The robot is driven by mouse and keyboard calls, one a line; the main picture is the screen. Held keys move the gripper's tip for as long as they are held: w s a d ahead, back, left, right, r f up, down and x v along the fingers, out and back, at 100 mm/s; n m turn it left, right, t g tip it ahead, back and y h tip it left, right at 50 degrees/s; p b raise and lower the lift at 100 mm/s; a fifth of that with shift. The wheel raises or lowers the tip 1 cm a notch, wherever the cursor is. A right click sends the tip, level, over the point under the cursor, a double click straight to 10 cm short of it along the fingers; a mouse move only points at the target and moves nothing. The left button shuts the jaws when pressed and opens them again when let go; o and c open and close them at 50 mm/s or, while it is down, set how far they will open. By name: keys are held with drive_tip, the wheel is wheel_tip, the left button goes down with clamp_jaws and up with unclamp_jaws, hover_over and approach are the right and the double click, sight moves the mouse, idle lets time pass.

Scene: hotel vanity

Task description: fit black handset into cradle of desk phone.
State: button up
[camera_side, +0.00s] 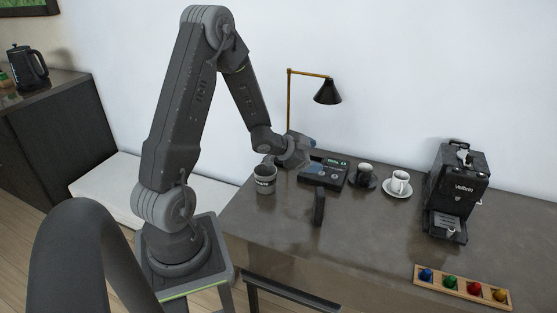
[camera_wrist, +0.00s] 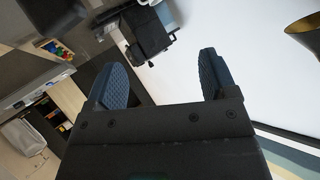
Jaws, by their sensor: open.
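The black handset (camera_side: 319,206) is a narrow dark shape on the brown vanity top, in front of the desk phone and apart from it. I cannot tell whether it lies flat or stands on edge. The desk phone (camera_side: 327,173) is a dark box with a lit green display at the back; my gripper partly covers its left side, and its cradle is hard to make out. My gripper (camera_side: 305,145) is above the phone's left back edge, away from the handset. In the wrist view, my gripper (camera_wrist: 163,65) has its blue ribbed fingers wide apart, with nothing between them.
A grey mug (camera_side: 265,179) stands left of the phone. A black cup (camera_side: 364,174) and a white cup (camera_side: 401,182) on saucers stand to the right, then a coffee machine (camera_side: 456,195). A brass lamp (camera_side: 327,92) rises behind.

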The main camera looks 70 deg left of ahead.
drive_tip(key=s+d+r+n+g+y, duration=0.1)
drive_tip(key=d+r+n+y, duration=0.1)
drive_tip(key=d+r, duration=0.3)
drive_tip(key=s+d+r+n+g+y, duration=0.1)
drive_tip(key=s+d+r+g+y, duration=0.15)
drive_tip(key=r, duration=0.55)
drive_tip(key=s+d+r+n+g+h, duration=0.1)
drive_tip(key=s+d+r+h, duration=0.1)
drive_tip(key=s+d, duration=0.5)
drive_tip(key=s+d+r+n+g+h, duration=0.1)
drive_tip(key=s+d+r+g+h, duration=0.1)
drive_tip(key=s+d, duration=0.6)
drive_tip(key=shift+v, duration=1)
drive_tip(key=shift+o, duration=0.5)
drive_tip(key=shift+s+d+f+h, duration=0.1)
drive_tip(key=shift+h, duration=0.15)
